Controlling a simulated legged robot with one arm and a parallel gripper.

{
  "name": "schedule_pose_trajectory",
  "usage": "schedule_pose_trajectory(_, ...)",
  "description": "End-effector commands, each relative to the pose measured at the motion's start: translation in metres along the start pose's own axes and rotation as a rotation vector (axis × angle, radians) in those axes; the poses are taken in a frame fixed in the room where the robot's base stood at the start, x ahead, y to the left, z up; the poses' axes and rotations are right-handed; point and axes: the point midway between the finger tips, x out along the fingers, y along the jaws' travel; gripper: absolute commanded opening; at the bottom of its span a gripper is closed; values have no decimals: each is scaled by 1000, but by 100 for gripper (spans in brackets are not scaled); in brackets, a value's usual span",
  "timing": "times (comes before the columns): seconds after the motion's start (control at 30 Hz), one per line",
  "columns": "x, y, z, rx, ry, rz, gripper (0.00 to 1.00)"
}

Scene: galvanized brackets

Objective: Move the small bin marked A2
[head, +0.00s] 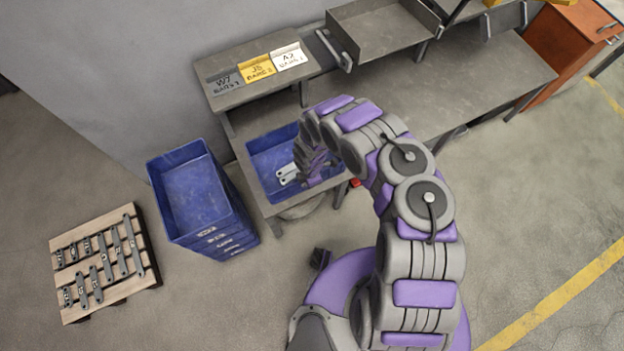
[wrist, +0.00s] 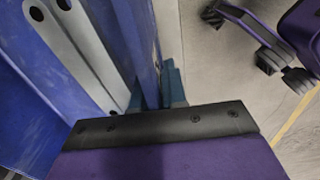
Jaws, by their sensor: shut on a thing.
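A blue bin (head: 270,143) sits in the lower left bay of the grey bench and holds pale metal brackets (head: 287,175). No marking on this bin is readable. A white label marked A2 (head: 289,57) lies on the raised shelf above, right of a yellow label and a grey one. My gripper (head: 318,172) is at the right part of the blue bin, largely hidden by my arm. In the wrist view the bin's blue wall (wrist: 125,35) runs down into the jaws, which are shut on it. The brackets (wrist: 75,50) lie left of that wall.
A stack of blue bins (head: 195,195), the top one empty, stands on the floor left of the bench. A wooden pallet (head: 70,238) with several dark metal strips lies farther left. A grey tray (head: 385,30) and an orange cabinet (head: 570,45) are behind. Floor at right is clear.

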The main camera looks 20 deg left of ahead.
Motion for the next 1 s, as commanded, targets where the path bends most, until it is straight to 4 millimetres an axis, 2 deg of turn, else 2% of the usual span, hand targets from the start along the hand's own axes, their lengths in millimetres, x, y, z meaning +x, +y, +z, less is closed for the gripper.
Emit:
schedule_pose_trajectory(0.57, 0, -2, -6, 2, 1, -1, 0)
schedule_pose_trajectory(0.6, 0, -2, -6, 2, 1, -1, 13)
schedule_pose_trajectory(0.9, 0, -1, -5, 4, 1, 0, 42)
schedule_pose_trajectory(1.0, 0, -1, -5, 4, 1, 0, 42)
